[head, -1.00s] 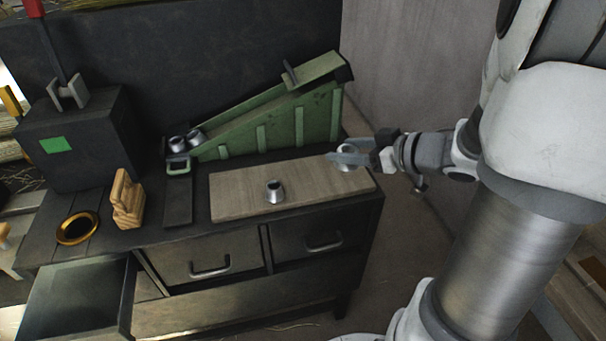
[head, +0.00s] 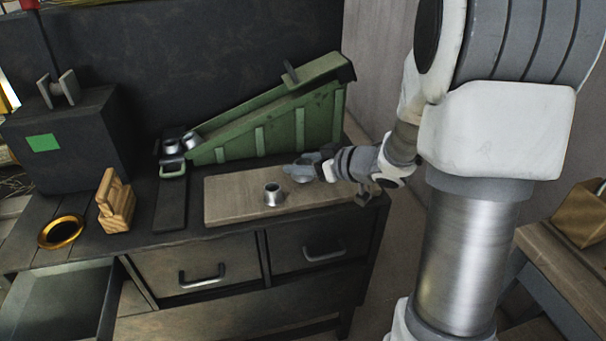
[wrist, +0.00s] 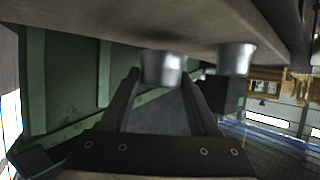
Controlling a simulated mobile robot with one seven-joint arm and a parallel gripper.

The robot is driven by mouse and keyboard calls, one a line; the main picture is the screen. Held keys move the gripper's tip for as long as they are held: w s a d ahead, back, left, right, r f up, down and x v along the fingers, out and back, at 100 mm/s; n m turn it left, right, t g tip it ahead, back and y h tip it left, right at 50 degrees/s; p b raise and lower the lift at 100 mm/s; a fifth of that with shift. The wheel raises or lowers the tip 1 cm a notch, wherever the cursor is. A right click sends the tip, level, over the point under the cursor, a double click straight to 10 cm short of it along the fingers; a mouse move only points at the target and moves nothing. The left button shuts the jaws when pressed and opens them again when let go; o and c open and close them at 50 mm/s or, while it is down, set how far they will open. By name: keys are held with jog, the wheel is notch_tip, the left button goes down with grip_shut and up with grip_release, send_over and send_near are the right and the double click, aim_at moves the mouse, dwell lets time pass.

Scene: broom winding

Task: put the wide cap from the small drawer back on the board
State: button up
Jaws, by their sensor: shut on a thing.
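My gripper (head: 300,171) is low over the right half of the wooden board (head: 235,206). In the wrist view its jaws are shut on a silvery metal cap (wrist: 162,67), which is close to the board (wrist: 90,25); I cannot tell if they touch. A second silvery cap (head: 272,195) stands upright on the board, apart from and left of my gripper; it also shows in the wrist view (wrist: 237,58). In the head view my fingers mostly hide the held cap. An open drawer (head: 60,306) is at the lower left; I see no cap in it.
A green sloped chute (head: 285,115) stands behind the board, with two metal caps (head: 189,142) at its low end. A wooden block (head: 115,203), a gold ring (head: 61,232) and a dark box (head: 70,140) are to the left. Two closed drawers (head: 197,274) are below the board.

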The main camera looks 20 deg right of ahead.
jog(key=shift+f, duration=0.9)
jog(key=shift+r, duration=0.1)
jog(key=o, duration=1.4)
jog(key=shift+o, duration=0.2)
